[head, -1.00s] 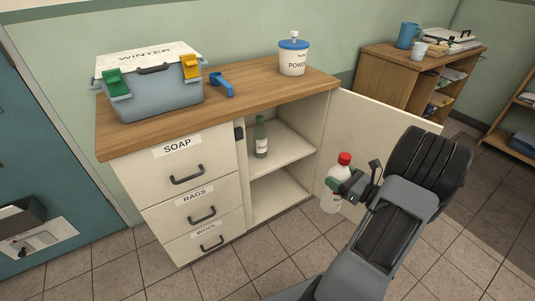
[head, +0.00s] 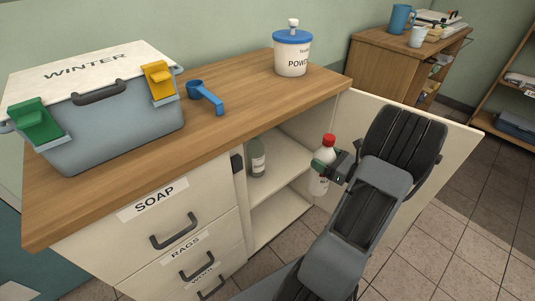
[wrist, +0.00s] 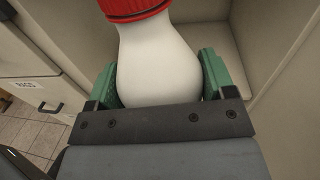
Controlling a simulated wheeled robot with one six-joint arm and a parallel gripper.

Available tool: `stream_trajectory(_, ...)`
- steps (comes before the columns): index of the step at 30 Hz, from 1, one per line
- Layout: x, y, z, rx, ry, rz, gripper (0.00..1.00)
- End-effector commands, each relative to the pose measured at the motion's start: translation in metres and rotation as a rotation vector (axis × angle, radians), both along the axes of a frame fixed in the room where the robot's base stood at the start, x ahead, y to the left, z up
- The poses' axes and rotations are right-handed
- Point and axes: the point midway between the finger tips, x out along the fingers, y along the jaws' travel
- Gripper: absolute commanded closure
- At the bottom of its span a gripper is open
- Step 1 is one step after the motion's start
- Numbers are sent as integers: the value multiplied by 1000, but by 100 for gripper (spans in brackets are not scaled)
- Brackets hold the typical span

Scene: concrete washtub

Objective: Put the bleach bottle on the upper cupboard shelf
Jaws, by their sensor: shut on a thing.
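The bleach bottle is white with a red cap (head: 329,140). My gripper (head: 324,166) is shut on the bleach bottle, and holds it upright in front of the open cupboard. In the wrist view the bottle (wrist: 158,70) stands between the two green finger pads, its cap cut off at the top edge. The upper cupboard shelf (head: 285,178) shows to the left of the bottle. A green bottle with a pale label (head: 257,160) stands on that shelf at its left side. The lower part of the bleach bottle is partly hidden in the head view.
The open cupboard door (head: 410,130) stands to the right, behind my arm. The wooden counter (head: 235,115) above carries a WINTER box (head: 110,125), a blue scoop (head: 205,95) and a powder tub (head: 292,55). Labelled drawers (head: 165,225) are left of the cupboard opening.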

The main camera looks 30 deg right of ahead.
Motion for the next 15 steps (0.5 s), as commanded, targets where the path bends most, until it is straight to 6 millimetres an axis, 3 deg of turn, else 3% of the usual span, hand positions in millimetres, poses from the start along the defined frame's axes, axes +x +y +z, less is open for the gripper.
stream_trajectory(15,115,46,-2,-3,-5,14,94)
